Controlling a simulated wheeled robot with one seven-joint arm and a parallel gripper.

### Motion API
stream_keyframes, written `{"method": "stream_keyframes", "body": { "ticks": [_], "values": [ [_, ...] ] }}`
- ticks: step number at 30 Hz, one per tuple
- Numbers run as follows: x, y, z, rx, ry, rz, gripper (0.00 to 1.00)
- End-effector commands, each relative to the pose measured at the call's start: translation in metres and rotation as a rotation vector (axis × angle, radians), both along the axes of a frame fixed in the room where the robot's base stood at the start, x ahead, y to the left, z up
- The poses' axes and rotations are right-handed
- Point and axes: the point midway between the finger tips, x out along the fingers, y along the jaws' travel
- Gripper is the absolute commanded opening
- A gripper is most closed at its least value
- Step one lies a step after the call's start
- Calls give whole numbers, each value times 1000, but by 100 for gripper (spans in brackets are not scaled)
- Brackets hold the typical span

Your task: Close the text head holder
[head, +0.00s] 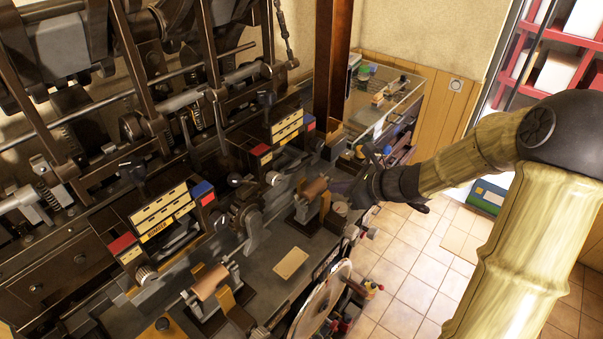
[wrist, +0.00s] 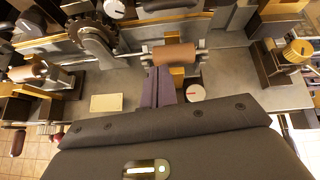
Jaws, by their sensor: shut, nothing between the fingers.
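Two text heads with cream and yellow strips between red and blue blocks stand on the press: the near one (head: 160,215) and the far one (head: 285,128). I cannot tell which part is the holder, or whether it is open. My gripper (head: 335,187) reaches in from the right, beside the far copper roller (head: 313,188). In the wrist view my gripper (wrist: 160,72) has its purple-grey fingers together and empty, just in front of the copper roller (wrist: 174,54). Whether they touch it is unclear. The lower edge of a text head (wrist: 168,6) shows at the top.
A second copper roller (head: 210,281) stands nearer on the grey press bed. A cream plate (head: 291,262) lies flat on it. A round white dial (wrist: 195,93) sits right of the fingers. A large disc (head: 320,300) and a dark post (head: 332,60) are nearby.

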Motion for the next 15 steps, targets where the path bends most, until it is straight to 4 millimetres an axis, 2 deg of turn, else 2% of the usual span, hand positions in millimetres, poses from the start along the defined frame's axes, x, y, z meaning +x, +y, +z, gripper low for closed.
{"method": "stream_keyframes", "body": {
  "ticks": [4, 15],
  "values": [
    [14, -5, 8, 86, 21, -83, 0],
    [16, -3, 7, 88, 22, -84, 0]
  ]
}}
